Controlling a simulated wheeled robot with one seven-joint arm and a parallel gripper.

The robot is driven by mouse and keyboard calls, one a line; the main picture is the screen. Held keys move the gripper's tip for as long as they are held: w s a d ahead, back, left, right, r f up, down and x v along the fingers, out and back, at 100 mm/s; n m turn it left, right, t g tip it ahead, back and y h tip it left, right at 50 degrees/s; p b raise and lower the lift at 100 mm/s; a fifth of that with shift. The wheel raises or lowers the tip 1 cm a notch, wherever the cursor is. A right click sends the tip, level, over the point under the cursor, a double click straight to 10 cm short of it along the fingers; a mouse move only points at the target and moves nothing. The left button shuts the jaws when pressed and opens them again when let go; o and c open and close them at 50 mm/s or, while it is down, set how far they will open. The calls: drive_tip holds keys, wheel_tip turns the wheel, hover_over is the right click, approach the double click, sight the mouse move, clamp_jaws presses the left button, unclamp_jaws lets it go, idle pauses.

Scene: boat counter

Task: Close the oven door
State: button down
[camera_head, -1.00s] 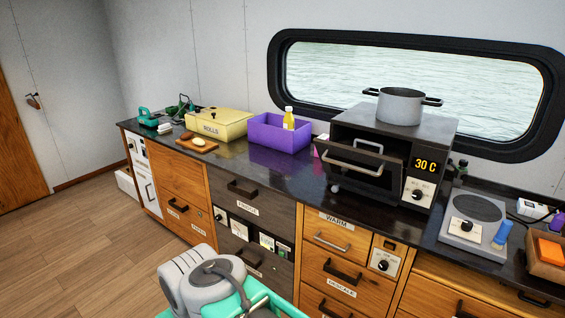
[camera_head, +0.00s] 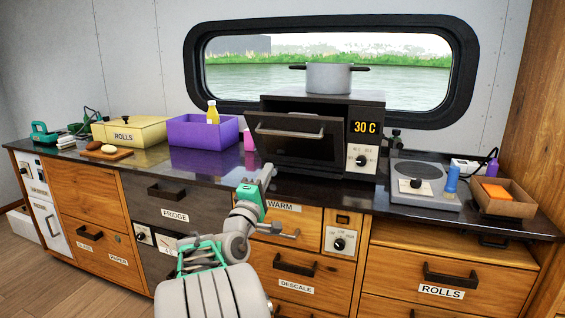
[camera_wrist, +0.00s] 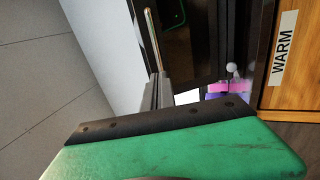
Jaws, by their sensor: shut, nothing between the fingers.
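The oven (camera_head: 367,112) is a dark box on the counter with a 30 C display and a knob panel. Its door (camera_head: 297,148) is partly open, tilted out at the top, with a light bar handle (camera_head: 290,133) across it. My gripper (camera_head: 268,170) is low in front of the door's lower left part, near the counter's front edge. In the wrist view my gripper (camera_wrist: 158,90) is shut and empty; the door (camera_wrist: 195,45) and handle (camera_wrist: 152,38) show beyond the fingertips. I cannot tell whether the fingers touch the door.
A grey pot (camera_head: 329,78) stands on the oven. A pink cup (camera_head: 249,140) and a purple bin (camera_head: 203,131) with a yellow bottle (camera_head: 213,112) stand left of it. A hot plate (camera_head: 424,186) is to the right. Drawer handles (camera_head: 295,265) stick out below the counter.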

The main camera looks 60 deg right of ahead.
sight(285, 135)
drive_tip(key=p+x, duration=0.2)
drive_tip(key=x, duration=1.2)
drive_tip(key=shift+a+r, duration=0.1)
drive_tip(key=shift+r, duration=0.05)
